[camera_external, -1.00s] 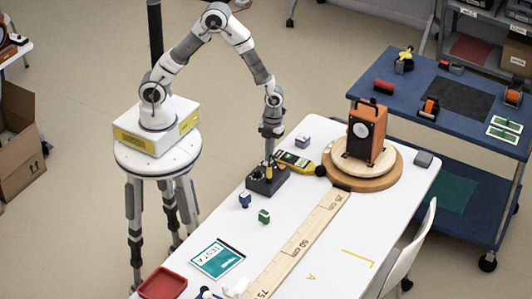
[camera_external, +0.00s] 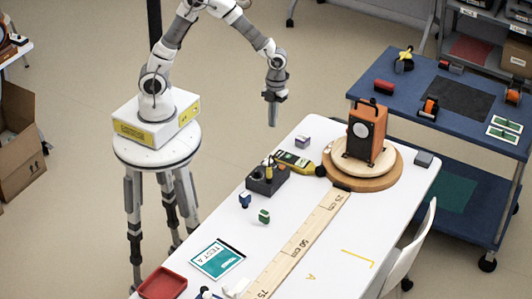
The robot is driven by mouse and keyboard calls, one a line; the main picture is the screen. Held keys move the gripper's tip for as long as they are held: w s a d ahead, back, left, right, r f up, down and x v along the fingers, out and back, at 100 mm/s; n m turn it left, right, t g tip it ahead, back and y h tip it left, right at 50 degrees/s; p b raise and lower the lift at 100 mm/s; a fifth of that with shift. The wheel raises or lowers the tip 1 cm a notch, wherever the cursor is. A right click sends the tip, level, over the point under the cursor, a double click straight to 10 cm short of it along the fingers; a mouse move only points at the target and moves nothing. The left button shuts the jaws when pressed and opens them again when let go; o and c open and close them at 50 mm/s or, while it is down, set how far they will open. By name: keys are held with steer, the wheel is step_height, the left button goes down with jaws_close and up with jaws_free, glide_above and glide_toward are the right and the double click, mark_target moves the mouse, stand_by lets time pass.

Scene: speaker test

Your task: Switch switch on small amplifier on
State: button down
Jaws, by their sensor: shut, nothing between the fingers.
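A small dark box (camera_external: 267,181) with knobs on top, which looks like the small amplifier, sits near the left edge of the white table (camera_external: 330,250). A yellow upright part (camera_external: 268,170) stands on its top. Its switch is too small to make out, so I cannot tell its position. My gripper (camera_external: 272,123) points down, shut and empty, in the air above and behind the box. It is clear of the box and touches nothing.
An orange speaker (camera_external: 367,131) stands on a round wooden turntable (camera_external: 389,180). A blue block (camera_external: 244,199), a green block (camera_external: 264,216) and a purple-white block (camera_external: 302,141) are nearby. A long wooden ruler (camera_external: 300,242) runs along the table.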

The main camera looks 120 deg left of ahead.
mark_target(266, 163)
stand_by(0.4)
steer(key=shift+d+r+b, duration=0.2)
steer(key=shift+d+b, duration=0.55)
steer(key=shift+b, duration=3.2)
steer(key=f+b, duration=0.1)
steer(key=f, duration=0.3)
steer(key=d+f+b, duration=0.1)
steer(key=f, duration=0.4)
steer(key=d+f+b, duration=0.1)
steer(key=f, duration=0.4)
steer(key=shift+b, duration=0.3)
